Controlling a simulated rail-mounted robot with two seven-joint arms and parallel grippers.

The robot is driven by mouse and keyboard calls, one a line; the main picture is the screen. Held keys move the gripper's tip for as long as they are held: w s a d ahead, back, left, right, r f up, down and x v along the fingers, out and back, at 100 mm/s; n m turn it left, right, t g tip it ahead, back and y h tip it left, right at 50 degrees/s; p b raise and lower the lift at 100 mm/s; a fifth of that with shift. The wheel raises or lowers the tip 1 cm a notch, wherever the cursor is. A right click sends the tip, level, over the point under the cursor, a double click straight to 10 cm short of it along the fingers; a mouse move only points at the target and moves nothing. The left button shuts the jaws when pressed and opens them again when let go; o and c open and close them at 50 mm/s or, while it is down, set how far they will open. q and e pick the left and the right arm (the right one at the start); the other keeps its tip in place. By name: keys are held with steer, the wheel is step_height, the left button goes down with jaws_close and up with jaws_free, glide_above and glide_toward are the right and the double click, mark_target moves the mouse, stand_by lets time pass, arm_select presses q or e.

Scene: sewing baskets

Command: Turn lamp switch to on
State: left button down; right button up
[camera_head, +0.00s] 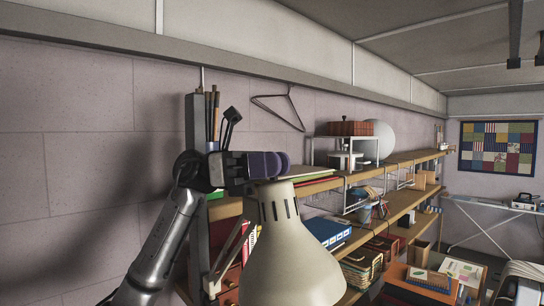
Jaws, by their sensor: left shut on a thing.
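A large cream lamp (285,255) with dark vent slots near its top fills the lower middle of the head view. My left gripper (268,165) comes in from the left, pointing right, with its purple fingertips together just above the top of the lamp shade. It is shut on a small part at the lamp's top, seemingly the lamp switch; the fingers hide that part, so its on or off position cannot be told. No glow shows on the shade. My right gripper is out of view.
Wooden shelves (408,199) with books, boxes and a white globe (378,140) run along the wall behind the lamp. Brushes (212,118) stand upright close behind my left gripper. A wire hanger (282,108) hangs on the wall. An ironing board (490,204) stands far right.

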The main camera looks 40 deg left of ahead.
arm_select(q)
steer(key=shift+m+g+p, duration=0.3)
steer(key=shift+m+g, duration=0.5)
steer(key=shift+g, duration=0.2)
steer(key=shift+g+h, duration=0.3)
steer(key=c, duration=1)
jaws_free()
steer(key=shift+r, duration=0.5)
steer(key=r, duration=0.1)
steer(key=d+r+b, duration=0.1)
steer(key=r, duration=0.1)
steer(key=shift+r+m, duration=0.15)
steer(key=shift+m, duration=0.15)
steer(key=d+r, duration=0.2)
steer(key=d, duration=0.1)
steer(key=d+r+b, duration=0.1)
steer(key=d+r, duration=0.1)
steer(key=d, duration=0.2)
steer(key=d+r+b, duration=0.1)
steer(key=d+r, duration=0.1)
steer(key=d, duration=0.1)
steer(key=shift+d+r, duration=0.3)
steer(key=shift+d, duration=0.05)
